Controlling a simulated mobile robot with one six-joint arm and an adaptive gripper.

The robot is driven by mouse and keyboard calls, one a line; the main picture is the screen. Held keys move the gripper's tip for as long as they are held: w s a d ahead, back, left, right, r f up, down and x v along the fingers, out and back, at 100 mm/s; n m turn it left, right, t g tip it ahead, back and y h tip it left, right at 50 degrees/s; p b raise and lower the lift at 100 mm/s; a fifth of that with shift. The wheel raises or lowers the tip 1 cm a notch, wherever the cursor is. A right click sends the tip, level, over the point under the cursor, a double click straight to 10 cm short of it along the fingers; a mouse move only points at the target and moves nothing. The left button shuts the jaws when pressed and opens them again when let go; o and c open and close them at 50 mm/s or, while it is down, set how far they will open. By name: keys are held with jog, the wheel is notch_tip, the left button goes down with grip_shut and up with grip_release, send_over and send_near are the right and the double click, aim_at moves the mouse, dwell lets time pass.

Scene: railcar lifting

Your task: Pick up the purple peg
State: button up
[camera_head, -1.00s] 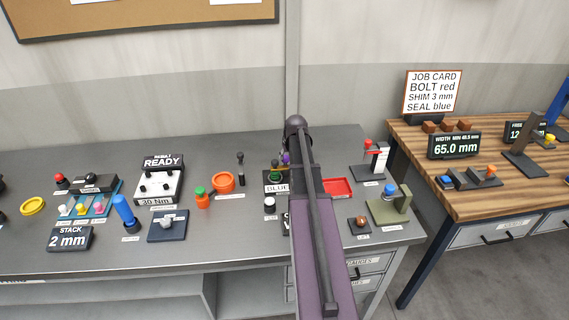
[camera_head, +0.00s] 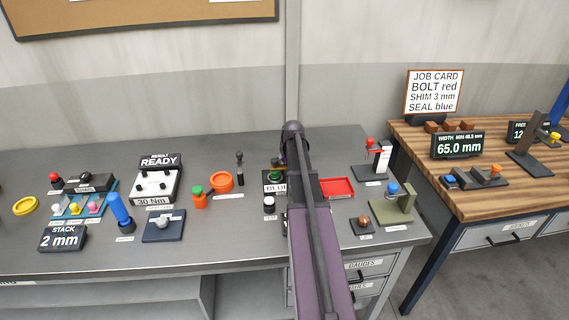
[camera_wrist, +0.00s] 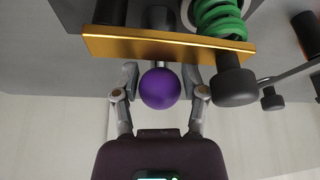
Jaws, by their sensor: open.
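The purple peg (camera_wrist: 160,88) shows in the wrist view as a round purple ball end on a pale shaft, beside an orange-yellow plate (camera_wrist: 120,45). My gripper (camera_wrist: 158,78) is open, with one finger on each side of the purple ball. I cannot tell whether the fingers touch it. In the head view my arm covers most of that spot, so the peg and the gripper are hidden there.
In the wrist view a green coil (camera_wrist: 218,18) and a dark knob (camera_wrist: 234,86) are close on the right.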

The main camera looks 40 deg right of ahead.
dwell(0.3)
grip_shut()
jog(key=shift+r, duration=0.15)
notch_tip(320, 180, up, 10)
jog(key=p, duration=1)
jog(key=shift+f, duration=0.2)
dwell(0.5)
